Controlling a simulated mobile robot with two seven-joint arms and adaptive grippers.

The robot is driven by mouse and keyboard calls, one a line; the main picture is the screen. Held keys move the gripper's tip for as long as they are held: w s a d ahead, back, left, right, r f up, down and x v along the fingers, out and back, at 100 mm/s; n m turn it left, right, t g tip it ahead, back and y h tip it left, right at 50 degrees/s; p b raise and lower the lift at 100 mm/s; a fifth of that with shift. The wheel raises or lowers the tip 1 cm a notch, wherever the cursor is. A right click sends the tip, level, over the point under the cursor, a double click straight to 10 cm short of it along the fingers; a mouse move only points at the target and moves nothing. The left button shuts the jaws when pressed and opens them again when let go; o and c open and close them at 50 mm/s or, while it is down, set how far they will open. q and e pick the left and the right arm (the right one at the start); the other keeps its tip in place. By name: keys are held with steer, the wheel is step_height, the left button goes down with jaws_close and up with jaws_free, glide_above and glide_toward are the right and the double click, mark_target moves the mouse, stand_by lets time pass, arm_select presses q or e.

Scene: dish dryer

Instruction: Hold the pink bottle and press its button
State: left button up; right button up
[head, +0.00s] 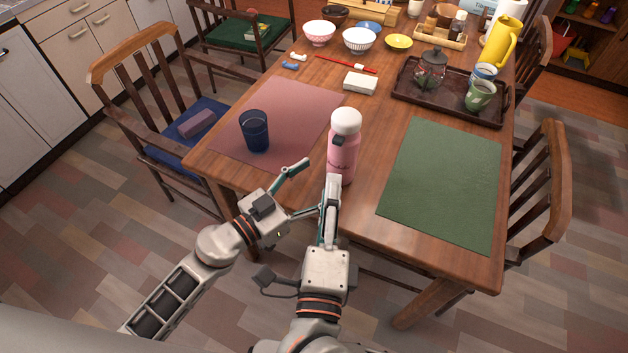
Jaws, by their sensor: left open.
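The pink bottle (343,160) stands upright near the table's front edge, between the two placemats. It has a white lid, and a small dark part, perhaps its button (338,141), shows on its upper left side. My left gripper (311,186) is open and empty, to the left of the bottle's lower part, with its fingers pointing toward it. My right gripper (332,182) is in front of the bottle's lower left side, seen nearly edge-on. It overlaps the bottle in the picture; I cannot tell whether it touches or grips it.
A dark blue cup (254,131) stands on the pink placemat (292,108) to the left. A green placemat (444,180) lies empty to the right. Behind are a white box (360,83) and a dark tray (410,90) with a glass jar and mugs. Chairs flank the wooden table.

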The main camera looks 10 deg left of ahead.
mark_target(331, 170)
arm_select(q)
steer(key=x, duration=0.7)
steer(key=shift+w+d, duration=0.1)
steer(key=shift+w, duration=0.05)
steer(key=c, duration=1.6)
steer(key=shift+c, duration=0.2)
arm_select(e)
jaws_close()
